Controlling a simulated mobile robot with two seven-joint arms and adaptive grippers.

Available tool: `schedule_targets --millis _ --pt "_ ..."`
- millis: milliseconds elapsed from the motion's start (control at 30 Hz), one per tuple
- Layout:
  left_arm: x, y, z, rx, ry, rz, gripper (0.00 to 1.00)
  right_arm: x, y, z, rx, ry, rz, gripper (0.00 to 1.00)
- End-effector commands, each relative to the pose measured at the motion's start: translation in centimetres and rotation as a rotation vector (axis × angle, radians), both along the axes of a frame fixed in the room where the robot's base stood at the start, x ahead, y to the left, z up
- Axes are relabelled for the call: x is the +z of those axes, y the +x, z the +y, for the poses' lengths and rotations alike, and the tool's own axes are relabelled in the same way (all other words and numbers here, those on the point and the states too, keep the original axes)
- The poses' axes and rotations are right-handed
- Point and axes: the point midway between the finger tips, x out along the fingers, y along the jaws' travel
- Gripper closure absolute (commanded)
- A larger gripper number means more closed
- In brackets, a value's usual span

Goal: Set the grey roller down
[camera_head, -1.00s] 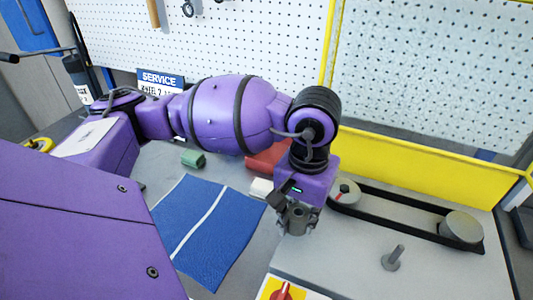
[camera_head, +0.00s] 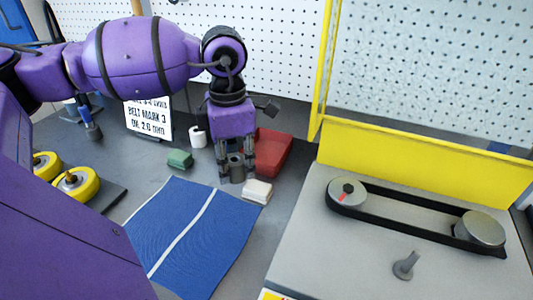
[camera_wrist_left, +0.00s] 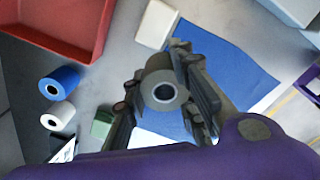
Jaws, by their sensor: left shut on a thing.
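The grey roller (camera_head: 236,168) is a short cylinder with a hole in its end. My left gripper (camera_head: 237,175) points down and is shut on it, with fingers on either side. In the left wrist view the roller (camera_wrist_left: 165,92) shows end-on between the fingers (camera_wrist_left: 163,100). It is over the grey table behind the blue mat (camera_head: 185,235), between the green block (camera_head: 179,159) and the cream block (camera_head: 257,191). I cannot tell whether its lower end touches the table. My right gripper is not in view.
A red tray (camera_head: 272,152) lies just right of the gripper. A white roller (camera_head: 197,136) stands behind; a blue roller (camera_wrist_left: 60,82) shows in the wrist view. A belt machine (camera_head: 315,235) with a post (camera_head: 405,266) stands at right. Yellow wheels (camera_head: 75,183) are at left.

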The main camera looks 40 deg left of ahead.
Motion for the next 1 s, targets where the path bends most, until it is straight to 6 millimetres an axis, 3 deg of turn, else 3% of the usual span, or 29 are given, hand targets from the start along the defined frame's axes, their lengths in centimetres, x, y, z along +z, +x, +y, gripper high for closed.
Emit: schedule_targets --millis 633,700,800,1000 --pt "0.2 15.7 3.5 -0.001 -0.005 -0.001 1.00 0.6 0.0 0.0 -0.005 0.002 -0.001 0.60" --pt "0.2 16.8 3.8 -0.002 -0.004 0.000 1.00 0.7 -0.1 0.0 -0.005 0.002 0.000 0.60" --pt "-1.6 16.5 3.9 -0.005 0.001 0.006 1.00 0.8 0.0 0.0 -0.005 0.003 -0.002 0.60" --pt "-2.9 16.5 3.9 -0.005 0.000 0.003 1.00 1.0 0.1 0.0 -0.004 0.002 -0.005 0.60"
